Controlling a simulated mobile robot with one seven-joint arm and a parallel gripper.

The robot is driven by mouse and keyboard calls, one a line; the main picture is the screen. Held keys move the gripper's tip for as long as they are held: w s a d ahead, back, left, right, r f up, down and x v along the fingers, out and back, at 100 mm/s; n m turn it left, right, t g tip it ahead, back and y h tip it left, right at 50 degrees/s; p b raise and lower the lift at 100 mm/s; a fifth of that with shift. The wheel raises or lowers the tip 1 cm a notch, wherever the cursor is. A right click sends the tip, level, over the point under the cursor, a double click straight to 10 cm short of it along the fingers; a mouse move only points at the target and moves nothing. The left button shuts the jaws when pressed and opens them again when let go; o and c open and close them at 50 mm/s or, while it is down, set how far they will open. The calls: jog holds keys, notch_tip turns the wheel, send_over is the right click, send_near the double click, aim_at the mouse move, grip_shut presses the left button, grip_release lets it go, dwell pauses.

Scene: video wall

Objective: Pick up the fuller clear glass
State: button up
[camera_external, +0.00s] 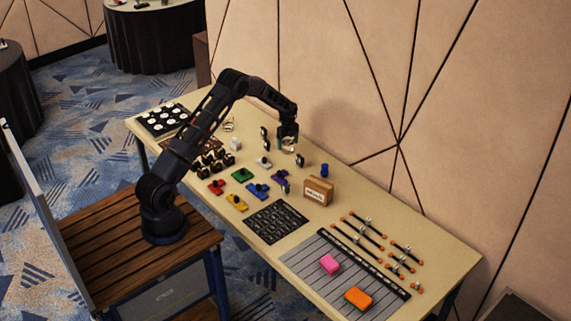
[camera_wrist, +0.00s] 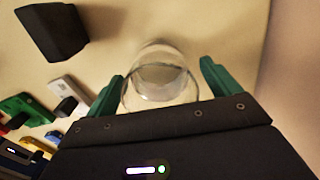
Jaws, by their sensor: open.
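In the wrist view a clear glass (camera_wrist: 160,92) lies between the two green fingers of my gripper (camera_wrist: 160,82), with a gap visible on either side. A curved line shows inside it; I cannot tell how full it is. In the external view my gripper (camera_external: 288,146) hangs over the back part of the table (camera_external: 340,212), pointing down. A pale, shiny patch shows at the fingers there, too small to make out. My gripper is open. I cannot clearly make out a second clear glass for comparison.
A black block (camera_wrist: 52,30) and a green piece (camera_wrist: 25,108) lie left of the glass. A brown box (camera_external: 318,190) and a blue cylinder (camera_external: 324,170) stand to the right. Coloured pieces, a black tray (camera_external: 276,221) and several rods cover the table. The wall is close behind.

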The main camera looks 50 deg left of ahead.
notch_tip(320, 180, down, 2)
jog(key=shift+f, duration=0.2)
jog(key=shift+c, duration=0.2)
jog(key=c, duration=1.3)
jog(key=shift+r, duration=0.25)
notch_tip(320, 180, up, 20)
jog(key=shift+f, duration=0.25)
dwell(0.3)
